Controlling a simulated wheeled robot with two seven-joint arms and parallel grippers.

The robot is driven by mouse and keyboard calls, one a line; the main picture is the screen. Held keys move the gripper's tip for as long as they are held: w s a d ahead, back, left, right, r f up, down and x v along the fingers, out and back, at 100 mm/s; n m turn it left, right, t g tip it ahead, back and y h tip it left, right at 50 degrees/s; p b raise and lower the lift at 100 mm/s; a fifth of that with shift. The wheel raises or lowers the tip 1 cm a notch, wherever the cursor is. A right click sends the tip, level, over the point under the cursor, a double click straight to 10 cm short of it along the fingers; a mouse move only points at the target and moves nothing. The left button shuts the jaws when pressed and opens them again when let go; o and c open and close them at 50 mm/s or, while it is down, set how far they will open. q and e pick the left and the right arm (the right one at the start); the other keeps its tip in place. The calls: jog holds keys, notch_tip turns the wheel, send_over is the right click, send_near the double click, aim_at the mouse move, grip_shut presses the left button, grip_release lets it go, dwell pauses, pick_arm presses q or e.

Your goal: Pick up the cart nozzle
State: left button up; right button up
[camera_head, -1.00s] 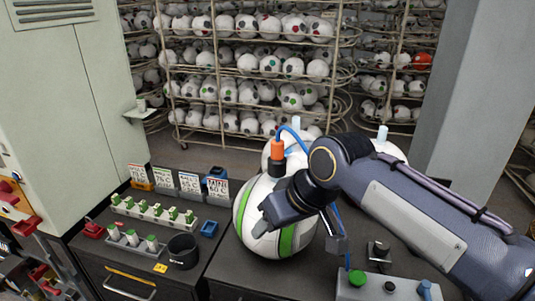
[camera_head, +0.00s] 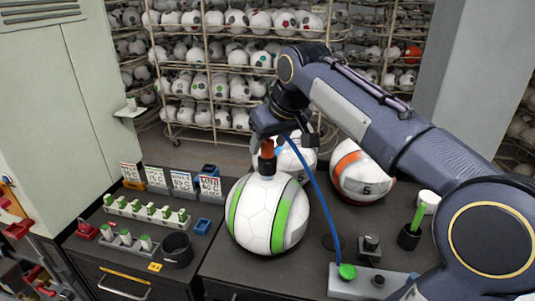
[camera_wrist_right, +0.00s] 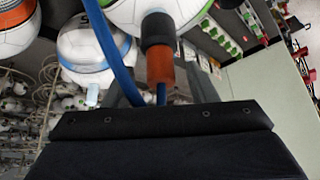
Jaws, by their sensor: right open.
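The cart nozzle (camera_head: 267,151) has an orange upper part and a black lower part. It stands upright on top of a white ball with green stripes (camera_head: 262,222). A blue hose (camera_head: 318,185) runs from near its top down toward the control box. My right gripper (camera_head: 275,137) is open at the nozzle's upper end and partly hides it. In the right wrist view, the nozzle (camera_wrist_right: 160,62) is in front of my gripper's dark body; I cannot tell whether the jaws touch it. My left gripper is not in view.
An orange-striped ball (camera_head: 360,172) and another ball (camera_head: 296,160) stand behind. A control box (camera_head: 362,284) with a green button is at front right. A black cup (camera_head: 177,250), green-topped pieces (camera_head: 150,210) and small signs (camera_head: 182,181) stand left. Ball racks (camera_head: 220,75) fill the background.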

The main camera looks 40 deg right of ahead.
jog(key=shift+x, duration=0.8)
jog(key=c, duration=1.1)
jog(key=shift+r, duration=0.1)
jog(key=shift+r, duration=0.1)
